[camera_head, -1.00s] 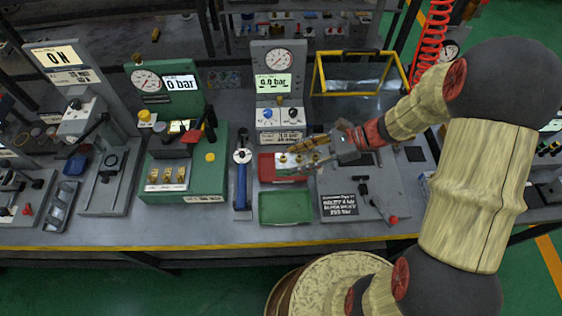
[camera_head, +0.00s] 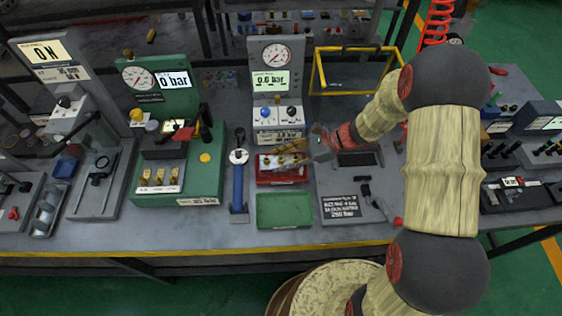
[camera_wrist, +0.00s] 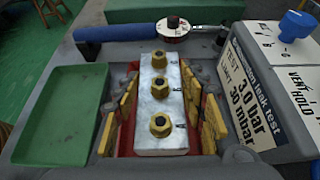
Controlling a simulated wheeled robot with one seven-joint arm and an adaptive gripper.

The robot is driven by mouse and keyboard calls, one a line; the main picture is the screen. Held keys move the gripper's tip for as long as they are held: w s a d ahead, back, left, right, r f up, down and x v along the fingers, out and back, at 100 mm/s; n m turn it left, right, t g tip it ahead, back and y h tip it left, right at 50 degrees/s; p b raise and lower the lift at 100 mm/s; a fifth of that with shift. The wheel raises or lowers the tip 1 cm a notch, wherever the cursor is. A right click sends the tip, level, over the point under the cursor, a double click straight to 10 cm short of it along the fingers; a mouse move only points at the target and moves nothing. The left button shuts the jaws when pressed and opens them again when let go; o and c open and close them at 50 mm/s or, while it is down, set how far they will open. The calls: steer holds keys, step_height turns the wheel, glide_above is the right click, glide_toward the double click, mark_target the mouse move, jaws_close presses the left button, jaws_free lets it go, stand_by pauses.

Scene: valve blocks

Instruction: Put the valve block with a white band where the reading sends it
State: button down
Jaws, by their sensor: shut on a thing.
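A silver valve block (camera_wrist: 161,105) with several brass fittings along its top lies between the yellow pads of my gripper (camera_wrist: 163,120) in the wrist view. My gripper is shut on it. A white band is not clear on it. The red tray (camera_head: 281,179) is below the block, which also shows in the head view (camera_head: 283,162). I cannot tell whether the block touches the tray. The green tray (camera_head: 284,211) is empty, in front of the red one; it also shows in the wrist view (camera_wrist: 60,115).
A label reading 3.0 bar and 30 mbar (camera_wrist: 255,100) is beside the block. A black sign (camera_head: 340,207) and a lever fixture (camera_head: 375,200) are at right. A yellow-framed bin (camera_head: 345,75) is behind.

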stand_by(0.3)
steer(key=c, duration=1.2)
jaws_free()
steer(key=shift+f, duration=0.15)
steer(key=shift+o, duration=0.7)
steer(key=shift+d+r, duration=0.35)
steer(key=p+v, duration=0.4)
steer(key=v, duration=0.7)
steer(key=s+d+r+n+t+h, duration=0.2)
steer(key=s+r+n+h, duration=0.4)
steer(key=s+r+n, duration=0.3)
steer(key=s+d+r+n+t+h, duration=0.2)
steer(key=s+r+n+h, duration=0.4)
steer(key=r, duration=0.8)
steer(key=s+n+t, duration=0.1)
steer(key=s+n, duration=0.2)
steer(key=s, duration=0.1)
steer(key=shift+s, duration=0.4)
